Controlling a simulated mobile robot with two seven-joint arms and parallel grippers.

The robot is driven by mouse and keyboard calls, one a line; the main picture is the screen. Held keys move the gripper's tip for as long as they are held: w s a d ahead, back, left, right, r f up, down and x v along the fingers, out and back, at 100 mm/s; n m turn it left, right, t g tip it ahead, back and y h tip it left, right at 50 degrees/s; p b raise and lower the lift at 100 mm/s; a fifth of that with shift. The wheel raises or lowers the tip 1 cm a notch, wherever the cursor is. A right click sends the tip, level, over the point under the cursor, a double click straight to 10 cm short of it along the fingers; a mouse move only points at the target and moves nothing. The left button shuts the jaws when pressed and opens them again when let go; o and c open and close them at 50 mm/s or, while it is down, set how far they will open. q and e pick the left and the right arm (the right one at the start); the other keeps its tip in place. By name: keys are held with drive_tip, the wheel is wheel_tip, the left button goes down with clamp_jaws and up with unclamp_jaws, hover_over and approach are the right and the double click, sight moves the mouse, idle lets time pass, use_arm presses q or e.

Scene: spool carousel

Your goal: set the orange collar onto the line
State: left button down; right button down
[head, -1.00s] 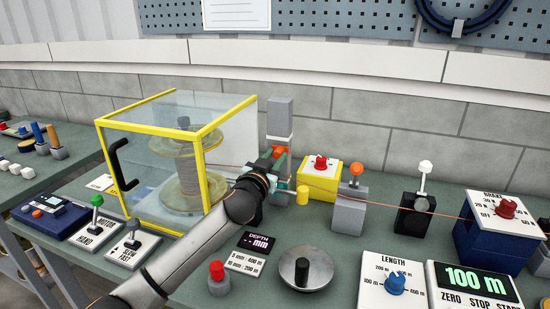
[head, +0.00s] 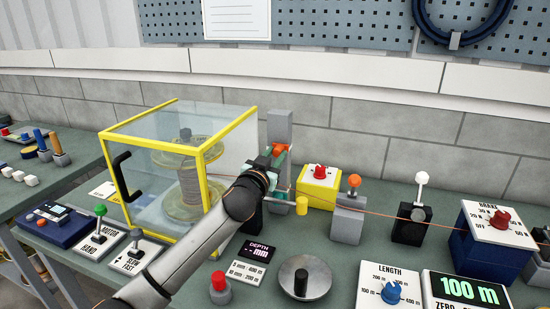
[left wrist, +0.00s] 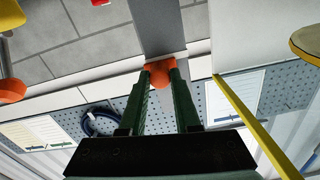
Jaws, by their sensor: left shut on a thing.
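The orange collar (head: 281,149) is between the fingertips of my left gripper (head: 275,158), in front of the tall grey post (head: 279,124). In the left wrist view the collar (left wrist: 161,75) sits between the two green fingers (left wrist: 161,84), with the grey post behind it. My left gripper is shut on it. The thin orange line (head: 385,214) runs from the spool side towards the brake box on the right. In the head view the collar appears above the line's height; my gripper hides part of the line there. My right gripper is out of view.
The clear, yellow-edged guard box (head: 160,144) around the spool (head: 188,180) stands close left of my gripper. A yellow box with a red knob (head: 318,187), an orange-topped lever block (head: 348,217) and a black stand (head: 411,224) stand to the right.

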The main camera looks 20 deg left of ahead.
use_arm(q)
drive_tip(key=shift+r, duration=0.1)
drive_tip(key=c, duration=0.6)
unclamp_jaws()
drive_tip(key=s+b, duration=0.1)
drive_tip(key=s, duration=1.1)
drive_tip(key=shift+s+a+b, duration=0.25)
drive_tip(key=shift+b, duration=0.15)
